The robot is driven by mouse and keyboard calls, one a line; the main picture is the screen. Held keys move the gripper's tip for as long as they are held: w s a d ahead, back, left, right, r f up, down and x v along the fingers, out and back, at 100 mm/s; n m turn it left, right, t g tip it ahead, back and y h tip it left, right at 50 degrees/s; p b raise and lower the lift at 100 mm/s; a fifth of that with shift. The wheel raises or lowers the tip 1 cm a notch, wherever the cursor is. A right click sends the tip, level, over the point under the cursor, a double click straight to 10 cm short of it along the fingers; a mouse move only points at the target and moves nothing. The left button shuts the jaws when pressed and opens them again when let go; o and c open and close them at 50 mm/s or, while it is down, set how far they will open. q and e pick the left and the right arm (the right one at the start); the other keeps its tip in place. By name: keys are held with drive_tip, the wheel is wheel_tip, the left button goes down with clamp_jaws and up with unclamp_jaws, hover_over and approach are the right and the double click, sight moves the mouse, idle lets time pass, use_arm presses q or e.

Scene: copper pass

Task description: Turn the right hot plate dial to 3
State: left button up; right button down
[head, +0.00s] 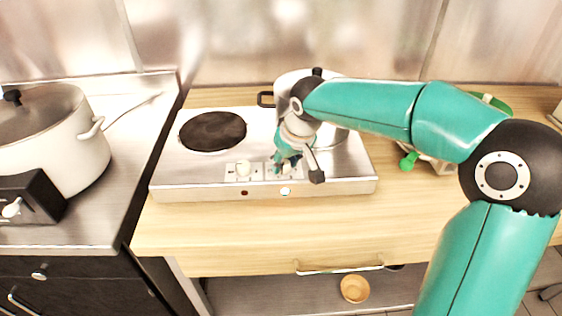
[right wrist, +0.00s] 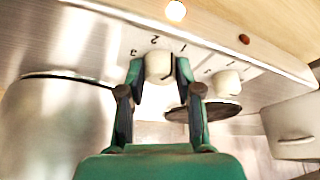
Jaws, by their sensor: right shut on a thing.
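The hot plate (head: 170,180) is a silver two-burner unit on the wooden counter. My right gripper (head: 283,166) reaches down at its front panel, over the right dial, which it mostly hides in the head view. In the right wrist view my right gripper (right wrist: 168,72) is shut on the white right dial (right wrist: 158,67), one finger on each side. Printed numbers show around that dial; a dark line shows by it, but I cannot tell which number it points at. The left dial (head: 243,168) is free; it also shows in the wrist view (right wrist: 228,83). My left gripper is not in view.
A pot (head: 330,136) stands on the right burner, partly behind my arm. The left burner (head: 212,131) is bare. The right front lamp (head: 285,191) glows; the left lamp (head: 244,193) is dark red. A large white pot (head: 75,150) stands on the left. The front counter is clear.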

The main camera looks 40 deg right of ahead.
drive_tip(key=n+y, duration=0.1)
drive_tip(key=n, duration=0.1)
drive_tip(key=n+p, duration=0.1)
drive_tip(key=n, duration=0.1)
drive_tip(key=shift+w+d+r+n+y, duration=0.2)
drive_tip(key=shift+n+y, duration=0.1)
drive_tip(key=shift+y, duration=0.1)
drive_tip(key=n+y, duration=0.1)
drive_tip(key=n, duration=0.1)
drive_tip(key=n+g+y, duration=0.1)
drive_tip(key=n, duration=0.2)
drive_tip(key=shift+f+n+p, duration=0.1)
drive_tip(key=shift+n+p, duration=0.2)
drive_tip(key=shift+p, duration=0.1)
drive_tip(key=n+g+p, duration=0.1)
drive_tip(key=n, duration=0.2)
drive_tip(key=shift+w+d+n+y, duration=0.1)
drive_tip(key=shift+w+n+y, duration=0.05)
drive_tip(key=shift+n+y, duration=0.2)
drive_tip(key=shift+n+g+y+p, duration=0.25)
drive_tip(key=shift+n+g+p, duration=0.4)
drive_tip(key=shift+n, duration=1)
drive_tip(key=c, duration=1.2)
unclamp_jaws()
drive_tip(key=o, duration=0.4)
drive_tip(key=shift+w+f, duration=0.1)
drive_tip(key=shift+f, duration=0.05)
